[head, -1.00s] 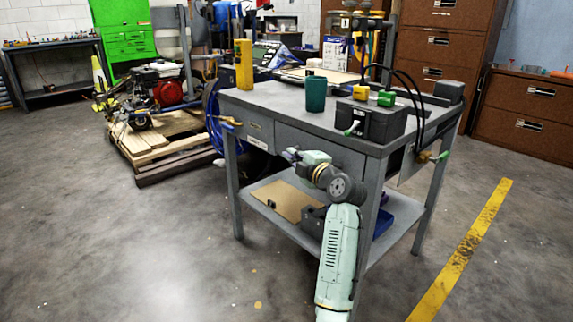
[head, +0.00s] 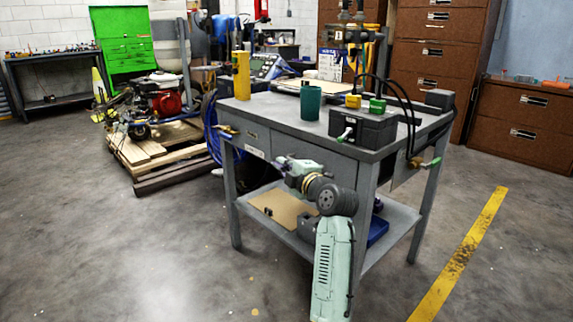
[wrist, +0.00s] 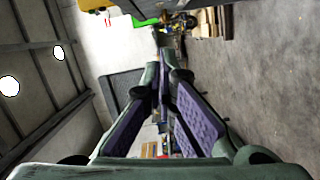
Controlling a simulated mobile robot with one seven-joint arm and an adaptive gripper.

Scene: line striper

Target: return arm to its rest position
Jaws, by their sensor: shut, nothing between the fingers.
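My arm rises from the bottom of the head view, in front of the grey workbench (head: 300,117). My gripper (head: 279,161) points left, below the tabletop edge and in front of the drawers; its fingers are small there. In the wrist view my gripper (wrist: 160,48) shows its two fingers with purple pads coming together at the far end, shut with nothing held. The wrist picture is turned on its side, with concrete floor (wrist: 245,70) on the right.
On the bench stand a yellow bottle (head: 242,75), a teal cup (head: 309,103) and a dark box (head: 362,127). A lower shelf (head: 390,221) holds a brown board (head: 286,206). A pallet (head: 160,150) with an engine machine is at left. Floor between is open.

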